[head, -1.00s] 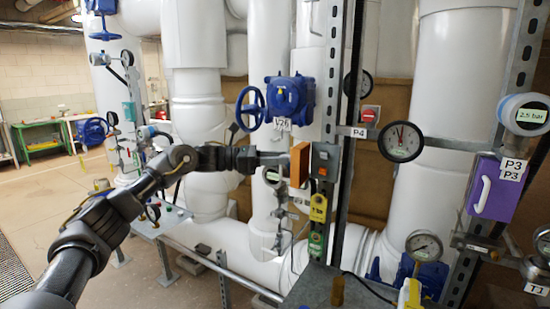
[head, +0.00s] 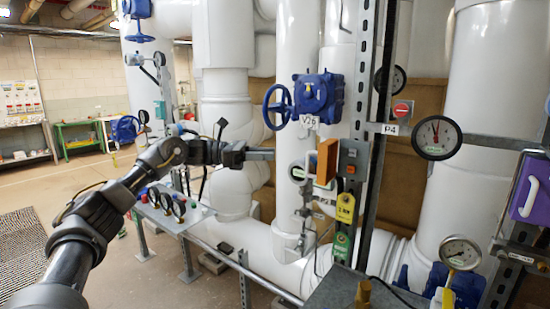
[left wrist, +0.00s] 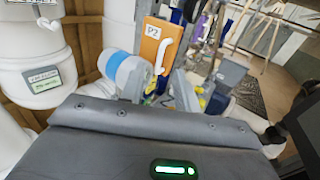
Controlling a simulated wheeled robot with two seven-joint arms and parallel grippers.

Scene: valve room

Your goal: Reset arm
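My left arm comes in from the left in the head view. Its gripper (head: 268,154) points right and is short of the orange box (head: 327,162), with a visible gap between them. In the left wrist view the two grey fingers (left wrist: 160,88) stand apart with nothing held between them. Beyond them in that view is the orange box (left wrist: 155,50) with a white handle and a P2 label. My right gripper is out of view.
A blue valve V26 (head: 318,97) with a handwheel sits above the gripper. A metal post (head: 372,150) stands behind the box. A gauge panel (head: 170,212) is below the arm. A purple box (head: 530,190) is at the far right. Open floor lies at left.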

